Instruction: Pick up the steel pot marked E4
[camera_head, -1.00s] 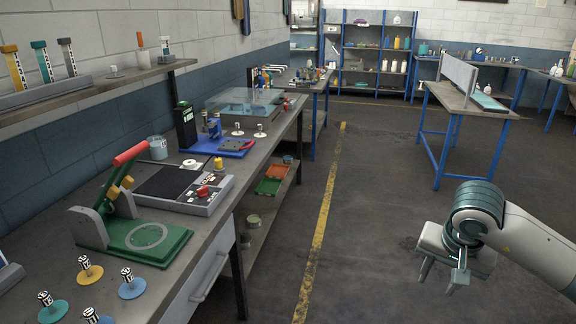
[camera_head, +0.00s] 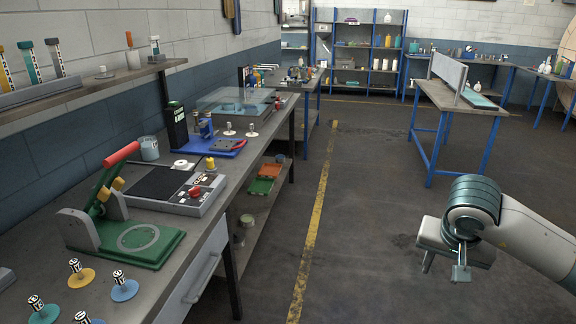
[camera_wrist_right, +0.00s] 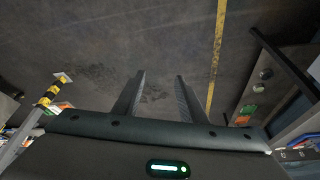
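No marking E4 can be read in any view. A small grey-blue metal-looking pot (camera_head: 149,148) stands upright on the left bench by the wall, behind the green press. A small round can-like item (camera_head: 247,219) sits on the shelf under the bench; I cannot tell if it is a pot. My right gripper (camera_head: 444,268) is over the open floor at the right, far from both. In the right wrist view its two fingers (camera_wrist_right: 160,77) are apart with only floor between them. My left gripper is not in view.
The left bench (camera_head: 205,255) carries a green press with a red handle (camera_head: 122,154), a grey control panel (camera_head: 178,186), a blue tray (camera_head: 208,145) and several small stamped discs. A blue-legged table (camera_head: 455,98) stands at the right. The floor aisle with a yellow line (camera_head: 313,225) is clear.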

